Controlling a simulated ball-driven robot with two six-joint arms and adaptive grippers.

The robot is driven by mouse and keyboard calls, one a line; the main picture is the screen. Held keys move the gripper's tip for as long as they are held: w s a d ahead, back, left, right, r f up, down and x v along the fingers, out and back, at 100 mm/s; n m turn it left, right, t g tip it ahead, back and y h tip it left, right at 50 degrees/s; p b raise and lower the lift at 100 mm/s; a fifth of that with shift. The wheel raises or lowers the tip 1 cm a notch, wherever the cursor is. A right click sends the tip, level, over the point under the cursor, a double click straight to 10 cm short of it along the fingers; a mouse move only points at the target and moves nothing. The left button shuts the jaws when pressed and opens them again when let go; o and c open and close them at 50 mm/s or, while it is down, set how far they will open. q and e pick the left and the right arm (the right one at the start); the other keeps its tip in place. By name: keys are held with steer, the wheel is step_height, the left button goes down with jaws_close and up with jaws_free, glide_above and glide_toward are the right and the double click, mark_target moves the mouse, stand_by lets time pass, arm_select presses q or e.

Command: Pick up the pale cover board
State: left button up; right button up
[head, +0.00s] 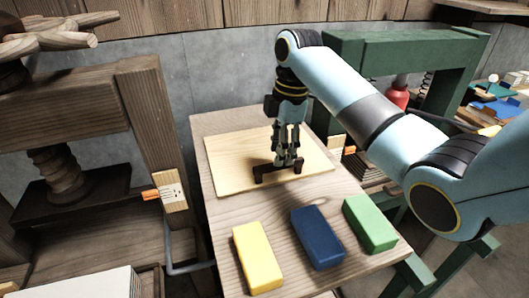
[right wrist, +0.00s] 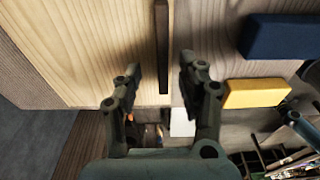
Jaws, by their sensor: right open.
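The pale cover board (head: 232,163) lies flat on the wooden table, with a dark bar-shaped handle (head: 262,176) on its top. My right gripper (head: 288,163) points down at the handle. In the right wrist view, the right gripper (right wrist: 162,82) is open, with one finger on each side of the dark handle (right wrist: 161,45) and a gap to both. The board (right wrist: 90,40) fills the left and middle of that view. I cannot tell how far the fingertips are above the board. My left gripper does not show.
A yellow block (head: 257,258), a blue block (head: 318,238) and a green block (head: 370,223) lie on the table in front of the board. A wooden screw press (head: 75,100) stands at left. A green frame (head: 410,50) stands behind at right.

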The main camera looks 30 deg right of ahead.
mark_target(279, 169)
steer(key=f, duration=0.2)
steer(key=f+p, duration=0.1)
steer(key=f, duration=0.2)
steer(key=shift+s+a+f, duration=0.1)
steer(key=shift+s+a, duration=0.05)
steer(key=shift+a, duration=0.05)
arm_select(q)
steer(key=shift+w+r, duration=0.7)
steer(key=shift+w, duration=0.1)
arm_select(e)
steer(key=shift+f, duration=0.2)
steer(key=shift+f, duration=0.1)
jaws_close()
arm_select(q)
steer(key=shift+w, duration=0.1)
